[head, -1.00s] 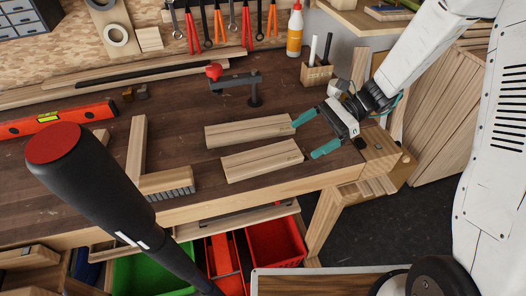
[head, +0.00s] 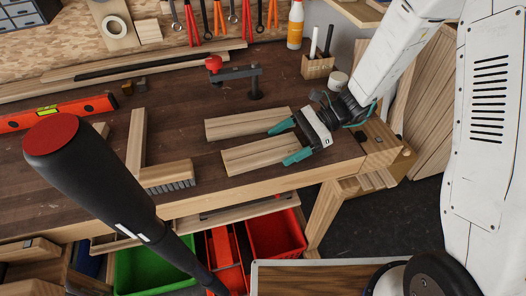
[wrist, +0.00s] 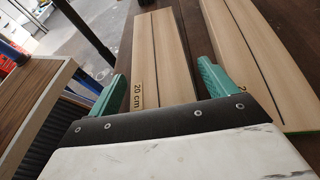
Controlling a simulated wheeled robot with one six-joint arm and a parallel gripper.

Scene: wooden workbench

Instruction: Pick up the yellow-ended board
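Two light wooden boards lie side by side on the bench: a near board (head: 258,156) and a far board (head: 240,123). No yellow end shows on either, so I cannot tell by colour which is the yellow-ended board. In the wrist view the near board (wrist: 162,55), marked "20 cm", lies between my fingers. The far board (wrist: 255,60) lies right of them, with a thin green edge at its lower end. My gripper (head: 290,141) is open, its teal fingers at the boards' right ends. Contact with either board cannot be told.
A brush (head: 168,175) and a wooden strip (head: 136,140) lie left of the boards. A clamp (head: 253,82) stands behind them. A pen holder (head: 318,66) and glue bottle (head: 295,25) stand at the back right. The bench's front edge is close to the near board.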

